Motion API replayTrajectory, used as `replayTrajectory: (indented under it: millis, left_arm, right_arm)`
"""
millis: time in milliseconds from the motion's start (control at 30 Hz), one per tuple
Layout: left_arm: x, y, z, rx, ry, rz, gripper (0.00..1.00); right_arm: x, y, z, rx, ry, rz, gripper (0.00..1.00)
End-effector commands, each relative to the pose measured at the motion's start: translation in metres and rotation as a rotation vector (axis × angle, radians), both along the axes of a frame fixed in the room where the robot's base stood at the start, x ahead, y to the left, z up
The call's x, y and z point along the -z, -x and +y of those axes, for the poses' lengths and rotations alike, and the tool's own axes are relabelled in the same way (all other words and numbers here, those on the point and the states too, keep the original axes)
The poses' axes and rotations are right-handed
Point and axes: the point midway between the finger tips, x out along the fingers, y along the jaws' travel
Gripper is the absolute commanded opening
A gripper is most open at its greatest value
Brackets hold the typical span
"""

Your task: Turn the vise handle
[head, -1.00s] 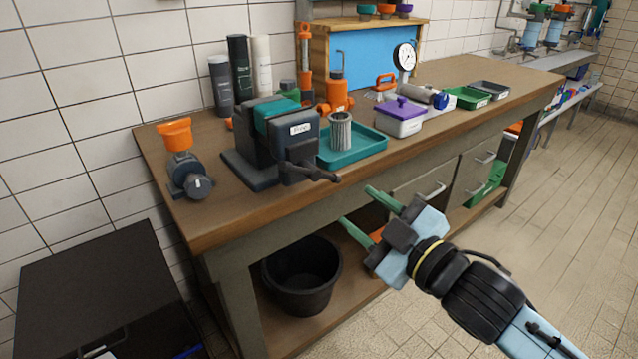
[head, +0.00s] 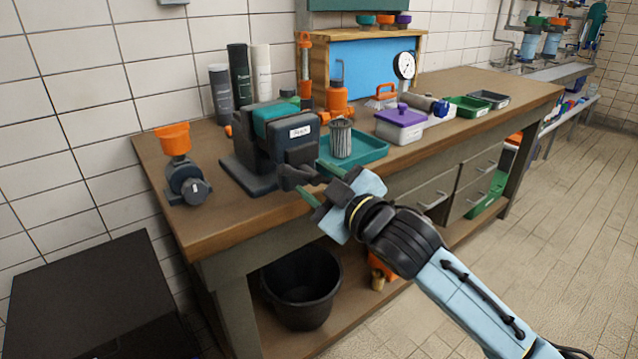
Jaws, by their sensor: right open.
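The vise (head: 268,145), dark grey with a teal top and a white label, stands near the front edge of the wooden workbench. Its dark handle (head: 297,177) sticks out at the front toward the lower right. My right gripper (head: 318,185) is open at the handle, with its green-tipped fingers pointing left toward it. I cannot tell whether the fingers touch the handle. My left gripper is not in view.
A teal tray (head: 372,150) with a metal filter cylinder (head: 341,139) sits right of the vise. A purple-lidded box (head: 400,125) stands beyond it. An orange-topped valve (head: 180,165) is to the left. A black bucket (head: 300,290) sits below. The bench's front left corner is clear.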

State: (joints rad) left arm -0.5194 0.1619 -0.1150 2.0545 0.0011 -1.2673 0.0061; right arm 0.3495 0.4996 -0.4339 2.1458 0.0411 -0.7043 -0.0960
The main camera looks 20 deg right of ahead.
Motion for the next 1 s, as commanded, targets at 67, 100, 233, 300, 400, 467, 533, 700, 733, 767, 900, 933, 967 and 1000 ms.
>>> replayTrajectory:
  millis: [67, 100, 233, 300, 400, 467, 533, 700, 733, 767, 900, 933, 967, 1000]
  left_arm:
    - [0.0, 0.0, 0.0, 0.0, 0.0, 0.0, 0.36]
    - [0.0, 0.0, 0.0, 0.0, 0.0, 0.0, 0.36]
    - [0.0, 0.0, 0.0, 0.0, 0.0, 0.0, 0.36]
    - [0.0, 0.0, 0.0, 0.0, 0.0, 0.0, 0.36]
    - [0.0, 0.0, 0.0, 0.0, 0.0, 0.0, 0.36]
    - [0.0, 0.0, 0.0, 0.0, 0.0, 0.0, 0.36]
    - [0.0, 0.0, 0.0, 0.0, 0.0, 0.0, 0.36]
    - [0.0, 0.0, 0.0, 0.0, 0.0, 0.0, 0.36]
    - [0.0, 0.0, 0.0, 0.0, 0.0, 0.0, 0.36]
    - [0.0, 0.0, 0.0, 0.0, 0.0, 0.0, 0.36]
    - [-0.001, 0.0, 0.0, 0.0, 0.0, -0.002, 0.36]
    - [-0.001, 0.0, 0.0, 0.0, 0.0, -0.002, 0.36]
    - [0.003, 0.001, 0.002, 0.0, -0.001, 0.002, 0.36]
    - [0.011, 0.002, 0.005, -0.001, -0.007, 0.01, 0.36]
  right_arm:
    - [0.0, 0.0, 0.0, 0.0, 0.0, 0.0, 0.45]
    - [0.0, 0.0, 0.0, 0.0, 0.0, 0.0, 0.45]
    - [0.0, 0.0, 0.0, 0.0, 0.0, 0.0, 0.41]
    - [0.0, 0.0, 0.0, 0.0, 0.0, 0.0, 0.32]
    - [0.0, 0.0, 0.0, 0.0, 0.0, 0.0, 0.18]
    - [0.0, 0.0, 0.0, 0.0, 0.0, 0.0, 0.11]
    - [0.0, 0.0, 0.0, 0.0, 0.0, 0.0, 0.01]
    - [0.0, 0.0, 0.0, 0.0, 0.0, 0.0, 0.0]
    - [0.0, 0.0, 0.0, 0.0, -0.001, 0.0, 0.0]
    - [0.0, 0.0, 0.0, 0.0, -0.001, 0.0, 0.0]
    - [0.0, 0.0, 0.0, 0.0, -0.012, 0.006, 0.0]
    - [0.0, 0.0, 0.0, 0.0, -0.017, 0.007, 0.0]
    - [0.0, 0.0, 0.0, 0.0, -0.022, 0.01, 0.0]
    - [0.0, 0.0, 0.0, 0.0, -0.031, 0.014, 0.0]
